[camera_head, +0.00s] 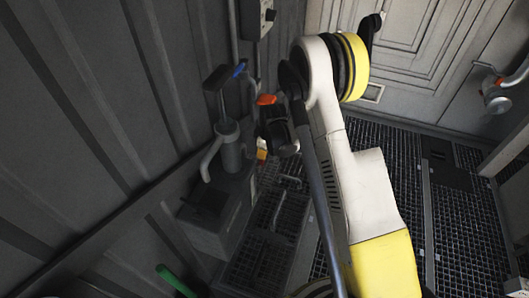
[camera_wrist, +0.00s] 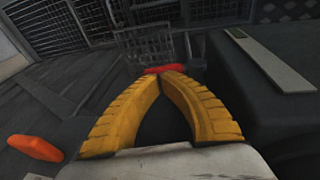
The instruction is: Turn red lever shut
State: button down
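The red lever (camera_wrist: 160,69) shows in the wrist view as a short red bar just beyond my fingertips. My gripper (camera_wrist: 172,73) has two curved yellow fingers whose tips meet, with a dark gap between the fingers lower down. The tips overlap the bar's lower edge in the picture; I cannot tell whether they touch it. In the head view my gripper (camera_head: 262,149) points down beside the grey pump unit, with only a bit of yellow visible.
A green handle (camera_head: 175,280) is at lower left. An orange piece (camera_wrist: 35,148) lies left of my fingers. Grated floor (camera_head: 460,220) is open at right.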

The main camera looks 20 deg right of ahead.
jog(key=shift+f, duration=0.25)
jog(key=shift+w+f, duration=0.1)
jog(key=shift+w+d+f+g+y, duration=0.15)
jog(key=shift+f+g, duration=0.1)
jog(key=shift+f, duration=0.2)
jog(key=shift+w+a+f+g+y, duration=0.15)
jog(key=shift+f+g, duration=0.1)
jog(key=shift+f, duration=0.15)
jog(key=shift+s, duration=0.1)
